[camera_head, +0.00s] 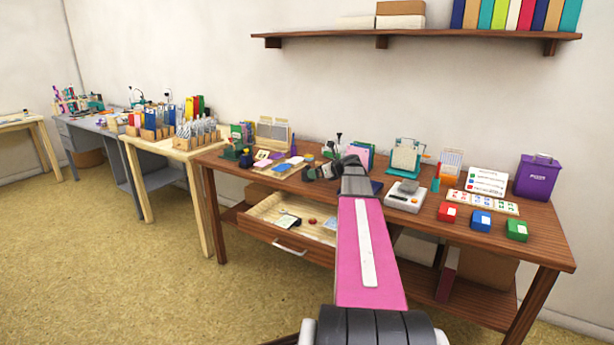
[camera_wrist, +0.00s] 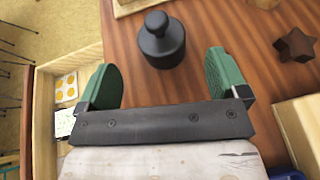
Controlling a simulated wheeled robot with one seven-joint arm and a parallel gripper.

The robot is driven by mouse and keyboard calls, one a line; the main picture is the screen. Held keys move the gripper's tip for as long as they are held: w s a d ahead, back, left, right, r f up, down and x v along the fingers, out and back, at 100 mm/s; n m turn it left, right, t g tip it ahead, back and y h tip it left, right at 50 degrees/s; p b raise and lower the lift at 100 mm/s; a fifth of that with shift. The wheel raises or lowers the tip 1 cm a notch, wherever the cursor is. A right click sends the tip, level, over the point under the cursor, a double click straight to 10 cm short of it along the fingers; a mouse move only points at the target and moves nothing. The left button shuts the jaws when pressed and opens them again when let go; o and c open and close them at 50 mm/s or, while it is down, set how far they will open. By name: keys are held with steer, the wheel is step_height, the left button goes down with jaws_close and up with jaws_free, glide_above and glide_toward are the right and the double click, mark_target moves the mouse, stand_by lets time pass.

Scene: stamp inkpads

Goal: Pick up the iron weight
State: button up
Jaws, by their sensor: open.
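The iron weight (camera_wrist: 162,42) is a dark grey cylinder with a round knob on top. In the wrist view it stands upright on the brown wooden table, at the top centre. My gripper (camera_wrist: 162,64) is open, its two green-padded fingers apart on the left and right. The weight lies ahead of and between the fingertips, with a gap on both sides and no visible contact. In the head view my gripper (camera_head: 322,171) is small, over the table's middle; I cannot clearly pick out the weight there.
A dark brown star-shaped piece (camera_wrist: 295,45) lies right of the weight, and a pale wooden block (camera_wrist: 298,128) is at lower right. The open drawer (camera_head: 262,226) juts out at the table's front left. A scale (camera_head: 404,199) and coloured inkpads (camera_head: 481,220) stand to the right.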

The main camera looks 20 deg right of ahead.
steer(key=x, duration=0.7)
steer(key=shift+w, duration=0.2)
steer(key=c, duration=1.6)
